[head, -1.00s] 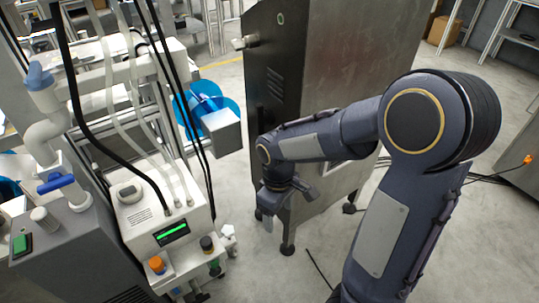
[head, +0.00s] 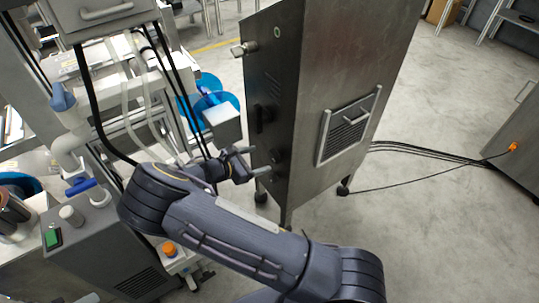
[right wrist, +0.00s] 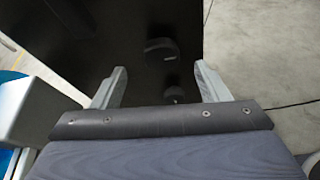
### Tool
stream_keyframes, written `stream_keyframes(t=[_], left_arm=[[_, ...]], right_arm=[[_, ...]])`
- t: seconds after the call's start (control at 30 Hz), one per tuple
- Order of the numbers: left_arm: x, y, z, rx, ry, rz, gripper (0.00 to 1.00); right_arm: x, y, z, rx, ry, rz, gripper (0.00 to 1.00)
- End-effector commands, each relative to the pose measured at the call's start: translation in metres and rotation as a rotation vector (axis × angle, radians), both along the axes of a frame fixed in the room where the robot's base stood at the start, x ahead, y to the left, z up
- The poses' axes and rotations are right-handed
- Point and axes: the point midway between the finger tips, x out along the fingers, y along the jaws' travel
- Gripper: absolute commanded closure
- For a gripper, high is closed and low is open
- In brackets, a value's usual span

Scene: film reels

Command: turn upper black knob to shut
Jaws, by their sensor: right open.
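A tall metal cabinet (head: 318,75) stands in the middle of the head view, with a dark narrow face turned left. Two black knobs sit on that face: the upper black knob (head: 263,118) and a lower black knob (head: 277,157). Both also show in the right wrist view, the upper one (right wrist: 162,48) beyond the fingertips and the lower one (right wrist: 174,94) between the fingers. My right gripper (head: 256,161) is open and empty, pointing at the dark face, below the upper knob and near the lower one. Contact with the lower knob cannot be told. My left gripper is not in view.
A white and grey machine with hoses (head: 120,75) and an orange knob (head: 169,249) stands close on the left. A blue drum (head: 215,85) and a grey box (head: 222,121) are behind the gripper. Cables cross the floor at right, which is mostly clear.

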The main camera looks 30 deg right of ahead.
Motion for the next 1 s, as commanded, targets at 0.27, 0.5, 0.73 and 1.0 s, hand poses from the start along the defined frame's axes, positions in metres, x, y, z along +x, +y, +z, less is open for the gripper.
stream_keyframes(t=[0.27, 0.5, 0.73, 1.0], left_arm=[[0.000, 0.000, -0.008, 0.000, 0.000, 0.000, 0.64], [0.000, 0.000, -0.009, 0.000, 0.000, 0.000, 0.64], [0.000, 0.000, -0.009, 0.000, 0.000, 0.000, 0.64], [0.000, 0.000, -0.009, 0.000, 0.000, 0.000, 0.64]], right_arm=[[0.005, -0.041, -0.019, 0.001, 0.001, -0.005, 0.32], [0.007, -0.054, -0.023, 0.003, 0.000, -0.004, 0.32], [0.007, -0.054, -0.023, 0.003, 0.000, -0.004, 0.34], [0.007, -0.054, -0.023, 0.004, 0.000, -0.004, 0.70]])
